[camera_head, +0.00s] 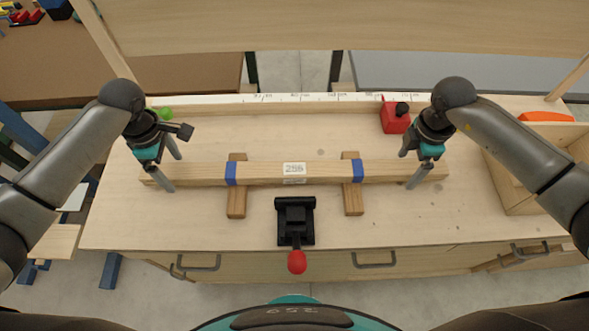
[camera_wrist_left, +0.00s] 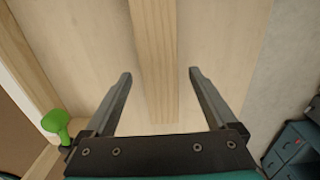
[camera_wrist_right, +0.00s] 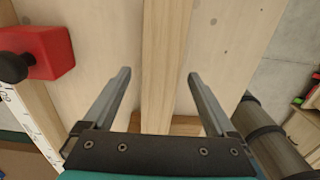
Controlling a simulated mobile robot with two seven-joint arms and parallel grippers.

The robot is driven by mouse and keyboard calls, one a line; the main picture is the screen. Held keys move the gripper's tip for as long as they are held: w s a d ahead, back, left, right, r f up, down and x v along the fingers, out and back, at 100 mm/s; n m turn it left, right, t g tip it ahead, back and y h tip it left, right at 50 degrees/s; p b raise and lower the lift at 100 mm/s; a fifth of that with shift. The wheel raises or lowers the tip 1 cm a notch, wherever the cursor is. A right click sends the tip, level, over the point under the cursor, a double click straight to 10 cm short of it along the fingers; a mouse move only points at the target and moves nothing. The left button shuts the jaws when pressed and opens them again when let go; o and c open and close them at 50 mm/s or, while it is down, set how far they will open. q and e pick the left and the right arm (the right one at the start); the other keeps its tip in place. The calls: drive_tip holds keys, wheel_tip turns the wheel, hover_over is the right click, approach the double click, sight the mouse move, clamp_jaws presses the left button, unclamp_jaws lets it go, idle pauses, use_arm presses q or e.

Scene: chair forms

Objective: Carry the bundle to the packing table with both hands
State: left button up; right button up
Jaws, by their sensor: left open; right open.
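The bundle (camera_head: 265,172) is a long wooden piece with two blue bands and a white label reading about 256. It lies across two short wooden blocks (camera_head: 237,203) on the wooden workbench. My left gripper (camera_head: 172,172) is open at the bundle's left end, with its fingers on either side of the wood; the bundle end shows between them in the left wrist view (camera_wrist_left: 155,60). My right gripper (camera_head: 412,170) is open around the right end, which also shows in the right wrist view (camera_wrist_right: 165,70). I cannot tell whether any finger touches. The packing table is not clearly identifiable.
A black clamp with a red knob (camera_head: 296,262) stands in front of the bundle. A red block (camera_head: 395,116) and a white ruler strip (camera_head: 300,98) are behind it. A green object (camera_head: 165,113) is near my left gripper. An open wooden box (camera_head: 515,190) stands at right.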

use_arm(q)
drive_tip(key=shift+f, duration=0.25)
use_arm(e)
drive_tip(key=shift+f, duration=0.25)
use_arm(q)
drive_tip(key=shift+c, duration=0.3)
use_arm(e)
drive_tip(key=shift+c, duration=0.3)
use_arm(q)
clamp_jaws()
use_arm(e)
clamp_jaws()
drive_tip(key=shift+r, duration=0.1)
